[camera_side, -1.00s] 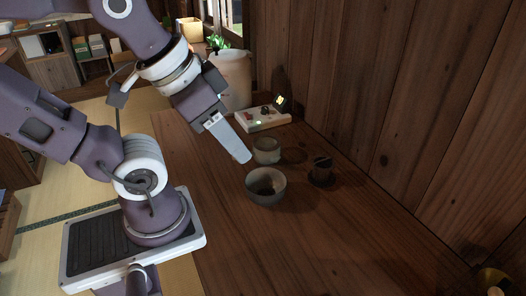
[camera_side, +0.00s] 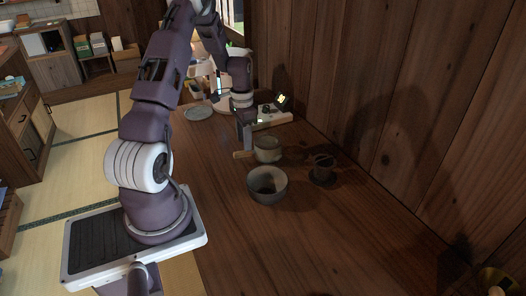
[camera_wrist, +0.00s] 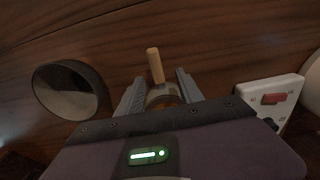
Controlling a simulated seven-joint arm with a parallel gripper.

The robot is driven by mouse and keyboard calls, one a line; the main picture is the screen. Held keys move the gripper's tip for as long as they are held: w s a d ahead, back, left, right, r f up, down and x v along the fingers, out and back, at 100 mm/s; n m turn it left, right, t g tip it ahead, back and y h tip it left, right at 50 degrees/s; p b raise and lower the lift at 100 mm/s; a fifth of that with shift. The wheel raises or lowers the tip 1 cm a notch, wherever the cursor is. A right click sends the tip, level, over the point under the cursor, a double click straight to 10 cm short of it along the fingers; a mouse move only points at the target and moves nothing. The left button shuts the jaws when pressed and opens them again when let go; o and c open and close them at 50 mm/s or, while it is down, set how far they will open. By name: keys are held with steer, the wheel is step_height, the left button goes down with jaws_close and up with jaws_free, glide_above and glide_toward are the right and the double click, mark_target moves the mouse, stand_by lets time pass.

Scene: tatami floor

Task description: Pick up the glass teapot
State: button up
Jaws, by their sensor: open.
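A wooden handle (camera_side: 243,155) sticks out to the left beside my gripper (camera_side: 246,140) in the side view; the body it belongs to is mostly hidden there. In the wrist view the handle (camera_wrist: 155,65) points up the picture from a small rounded, glassy body (camera_wrist: 163,95), which looks like the glass teapot. My gripper (camera_wrist: 158,88) is open and points down, with one finger on each side of that body. I cannot tell whether the fingers touch it. The lower part of the body is hidden by my gripper's housing.
A grey cup (camera_side: 267,156) stands close to the right of my gripper, with a bowl (camera_side: 254,190) in front. A dark lidded pot (camera_side: 323,170) is farther right. The front of the table is clear.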

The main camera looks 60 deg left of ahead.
mark_target(249, 155)
steer(key=f, duration=0.4)
steer(key=w+f, duration=0.1)
steer(key=f, duration=0.1)
steer(key=shift+d+f, duration=0.25)
steer(key=shift+f, duration=0.15)
jaws_close()
steer(key=shift+r, duration=0.1)
stand_by(0.8)
